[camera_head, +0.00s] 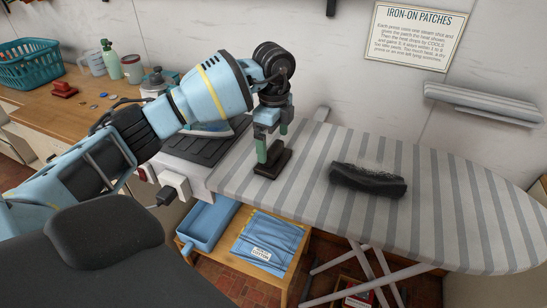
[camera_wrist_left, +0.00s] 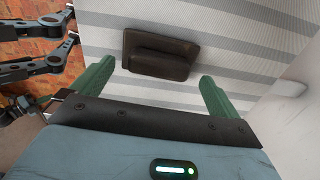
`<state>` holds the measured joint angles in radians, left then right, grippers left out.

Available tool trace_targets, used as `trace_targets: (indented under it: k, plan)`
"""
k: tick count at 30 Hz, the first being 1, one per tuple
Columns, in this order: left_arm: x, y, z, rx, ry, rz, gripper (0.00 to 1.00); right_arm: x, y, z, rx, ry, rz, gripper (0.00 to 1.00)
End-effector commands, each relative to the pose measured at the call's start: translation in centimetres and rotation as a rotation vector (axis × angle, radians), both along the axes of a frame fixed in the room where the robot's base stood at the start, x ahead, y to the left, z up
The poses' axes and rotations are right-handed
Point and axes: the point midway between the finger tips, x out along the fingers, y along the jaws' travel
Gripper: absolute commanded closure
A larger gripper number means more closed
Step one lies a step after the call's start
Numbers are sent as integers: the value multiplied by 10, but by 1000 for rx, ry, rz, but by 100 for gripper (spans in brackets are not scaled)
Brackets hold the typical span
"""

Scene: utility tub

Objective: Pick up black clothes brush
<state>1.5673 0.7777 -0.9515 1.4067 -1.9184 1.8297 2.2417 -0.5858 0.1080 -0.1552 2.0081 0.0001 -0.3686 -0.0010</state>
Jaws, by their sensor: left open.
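The black clothes brush (camera_head: 367,181) lies on the striped ironing board, with a fuzzy, bristly upper edge. A dark brown block with a raised grip (camera_head: 273,164) lies to its left, near the board's left end. My left gripper (camera_head: 271,142) is open, pointing down directly over the brown block, left of and apart from the black brush. In the left wrist view the brown block (camera_wrist_left: 160,54) shows just beyond the open, empty green fingers (camera_wrist_left: 157,78). The black brush is not seen there.
The striped ironing board (camera_head: 450,220) has free room right of the brush. An iron (camera_head: 210,128) rests on a dark pad behind my left arm. A wooden counter holds a teal basket (camera_head: 30,62) and bottles. A blue tub (camera_head: 207,224) sits below.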

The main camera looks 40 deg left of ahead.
Motion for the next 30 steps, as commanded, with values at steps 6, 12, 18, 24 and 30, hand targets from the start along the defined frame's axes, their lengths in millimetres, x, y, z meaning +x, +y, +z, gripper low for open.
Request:
trace_targets:
  k: [6, 12, 18, 24, 30]
  plan:
    - [-2, -1, -29, 1, 2, 1, 0, 0, 0, 1, 1, -1, -1, 100]
    - [-1, -1, -35, 0, -1, 0, 0, -3, 0, 0, 0, 4, -1, 100]
    - [-1, -1, -35, 0, -1, 0, 9, -5, 0, 0, 1, 8, -1, 100]
    - [-1, -1, -34, 0, -1, 0, 35, -5, 0, 0, 1, 9, -1, 100]
    - [-1, -1, -34, -1, -1, 0, 50, -5, 0, -1, 1, 9, -1, 100]
